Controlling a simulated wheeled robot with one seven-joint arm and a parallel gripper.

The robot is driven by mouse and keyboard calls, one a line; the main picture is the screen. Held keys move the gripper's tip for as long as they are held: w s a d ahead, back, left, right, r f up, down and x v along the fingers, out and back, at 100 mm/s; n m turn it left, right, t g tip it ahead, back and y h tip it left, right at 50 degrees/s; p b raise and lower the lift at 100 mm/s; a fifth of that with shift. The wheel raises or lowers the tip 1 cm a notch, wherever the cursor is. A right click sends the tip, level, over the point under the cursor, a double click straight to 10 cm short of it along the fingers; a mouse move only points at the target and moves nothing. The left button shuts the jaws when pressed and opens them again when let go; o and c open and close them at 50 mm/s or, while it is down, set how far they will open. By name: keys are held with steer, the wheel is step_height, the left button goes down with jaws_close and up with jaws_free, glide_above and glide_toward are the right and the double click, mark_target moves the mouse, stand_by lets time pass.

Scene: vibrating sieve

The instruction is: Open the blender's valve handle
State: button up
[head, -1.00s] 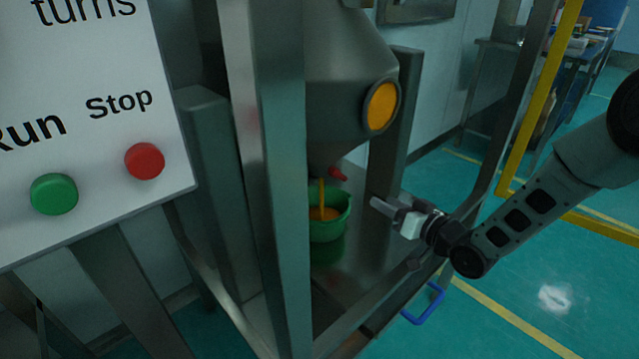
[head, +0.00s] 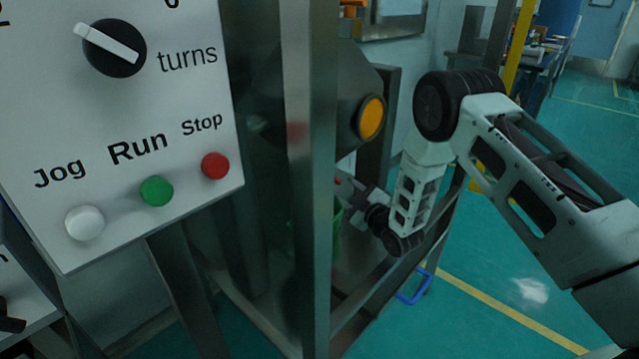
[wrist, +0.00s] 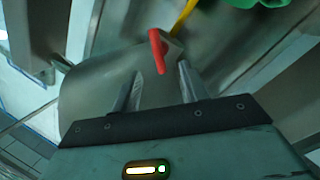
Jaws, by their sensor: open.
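The red valve handle (wrist: 157,50) shows in the wrist view, between and beyond the fingertips of my gripper (wrist: 158,82). The gripper is open, with a finger on each side of the handle's lower end; I cannot tell whether either touches it. In the head view my gripper (head: 355,188) is inside the frame, below the grey blender hopper (head: 345,95). A small red bit of the handle (head: 338,181) shows there, mostly hidden by the front post. An orange strip (wrist: 183,17) lies behind the handle in the wrist view.
A green bucket (head: 338,222) stands under the hopper, mostly hidden; its edge shows in the wrist view. A steel post (head: 312,200) stands before it. A control panel (head: 120,170) with knob and buttons fills the left. Open floor lies at the right.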

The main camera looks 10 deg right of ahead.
steer(key=x, duration=0.6)
steer(key=shift+w+a, duration=0.15)
steer(key=shift+w, duration=0.1)
steer(key=c, duration=0.9)
